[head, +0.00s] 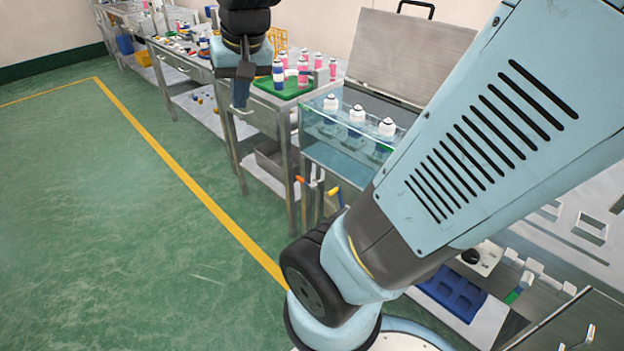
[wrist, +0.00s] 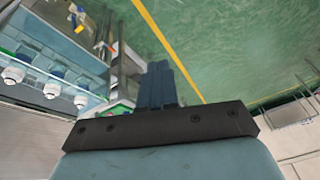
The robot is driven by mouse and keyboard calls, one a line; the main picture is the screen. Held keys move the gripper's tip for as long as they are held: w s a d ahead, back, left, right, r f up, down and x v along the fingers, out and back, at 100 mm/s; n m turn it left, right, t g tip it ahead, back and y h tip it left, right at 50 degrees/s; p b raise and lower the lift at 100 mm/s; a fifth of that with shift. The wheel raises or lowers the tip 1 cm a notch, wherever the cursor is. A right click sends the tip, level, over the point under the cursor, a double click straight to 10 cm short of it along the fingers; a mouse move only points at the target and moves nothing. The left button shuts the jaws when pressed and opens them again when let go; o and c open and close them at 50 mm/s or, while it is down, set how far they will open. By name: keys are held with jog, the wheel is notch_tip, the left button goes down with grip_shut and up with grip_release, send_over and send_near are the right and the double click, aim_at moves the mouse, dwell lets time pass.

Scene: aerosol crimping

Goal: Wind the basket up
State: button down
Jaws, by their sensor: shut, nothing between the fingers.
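My gripper (head: 240,93) hangs in the air with its dark blue fingers together and empty, pointing down. It is left of the glass-walled water tank (head: 325,157), in front of the bench with the green tray. The wrist view also shows the shut fingers (wrist: 160,86), over the floor beside the tank. Several white-capped cans (head: 357,115) stand in a row in the tank; they also show in the wrist view (wrist: 52,90). The basket itself cannot be made out clearly. An orange handle (head: 301,180) and a yellow handle (head: 334,191) are at the tank's near left side, apart from my gripper.
A green tray (head: 262,84) with pink and blue-white cans is on the steel bench left of the tank. A raised steel lid (head: 400,55) stands behind the tank. A blue holder (head: 452,293) lies at the lower right. The green floor left of the yellow line is clear.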

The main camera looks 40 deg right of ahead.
jog(key=w+d+f+m+g+h, duration=0.15)
jog(key=w+d+f+m, duration=0.35)
jog(key=f, duration=0.5)
jog(key=w+d+f+m+g, duration=0.3)
jog(key=w+d+f, duration=0.4)
jog(key=f, duration=0.2)
jog(key=w+d+f+m+g+h, duration=0.15)
jog(key=w+d+f+m, duration=0.25)
jog(key=w+d+f, duration=0.45)
jog(key=s+d+f+m+g+h, duration=0.1)
jog(key=d+f+m+g, duration=0.15)
jog(key=f, duration=0.45)
jog(key=s+d+f+m+g+h, duration=0.1)
jog(key=d+f+h, duration=0.1)
jog(key=d+f, duration=0.35)
jog(key=s+d+f, duration=0.3)
jog(key=s+f, duration=0.5)
jog(key=shift+s+f, duration=0.25)
jog(key=shift+f, duration=0.05)
jog(key=shift+d, duration=0.1)
